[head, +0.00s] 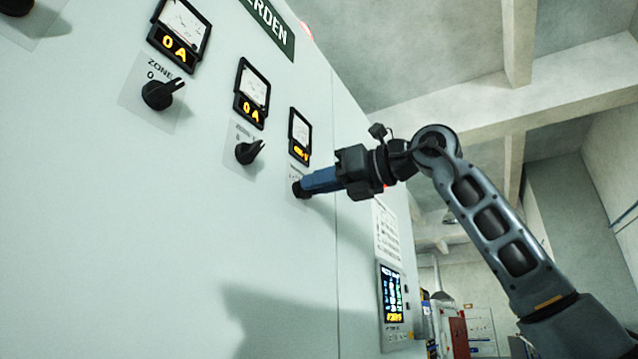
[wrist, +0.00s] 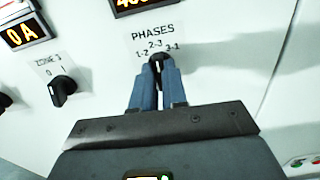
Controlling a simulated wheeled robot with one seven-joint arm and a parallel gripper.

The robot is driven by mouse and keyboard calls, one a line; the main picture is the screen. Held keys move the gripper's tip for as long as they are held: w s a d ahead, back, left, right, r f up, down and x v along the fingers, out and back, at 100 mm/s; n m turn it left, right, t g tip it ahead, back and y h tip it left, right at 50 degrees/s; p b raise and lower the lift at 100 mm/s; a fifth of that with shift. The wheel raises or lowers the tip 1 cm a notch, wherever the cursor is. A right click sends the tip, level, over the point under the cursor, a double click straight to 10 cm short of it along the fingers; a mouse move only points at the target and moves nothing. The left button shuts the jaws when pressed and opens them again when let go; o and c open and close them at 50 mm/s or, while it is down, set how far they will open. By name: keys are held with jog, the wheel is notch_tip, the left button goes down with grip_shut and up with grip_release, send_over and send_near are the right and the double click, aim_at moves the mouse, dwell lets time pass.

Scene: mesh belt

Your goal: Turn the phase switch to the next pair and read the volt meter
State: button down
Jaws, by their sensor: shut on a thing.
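The phase switch (wrist: 158,66) is a black knob under the label PHASES, with positions 1-2, 2-3 and 3-1 marked above it. Its pale mark points about straight up, toward 2-3. My gripper (wrist: 157,82) has its two blue fingers shut on the knob, one on each side; in the head view my gripper (head: 305,185) reaches the panel from the right. The volt meter (head: 300,135) is above the switch, with a dial and an orange readout too small to read. In the wrist view the volt meter's readout (wrist: 132,4) is cut off by the top edge.
A lit display panel (head: 392,295) is at the lower right. Free room lies right of the cabinet.

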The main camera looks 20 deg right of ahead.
jog(key=shift+w+d+m+b, duration=0.1)
jog(key=shift+m+b, duration=1.1)
jog(key=shift+m, duration=0.95)
jog(key=shift+d+m+b, duration=0.1)
jog(key=shift+m+b, duration=1.05)
jog(key=shift+m, duration=1)
jog(key=c, duration=1.2)
grip_release()
jog(key=shift+o, duration=0.2)
jog(key=shift+f, duration=0.1)
jog(key=b+v, duration=0.2)
jog(key=v, duration=0.5)
jog(key=shift+s+d, duration=0.2)
jog(key=shift+s, duration=0.15)
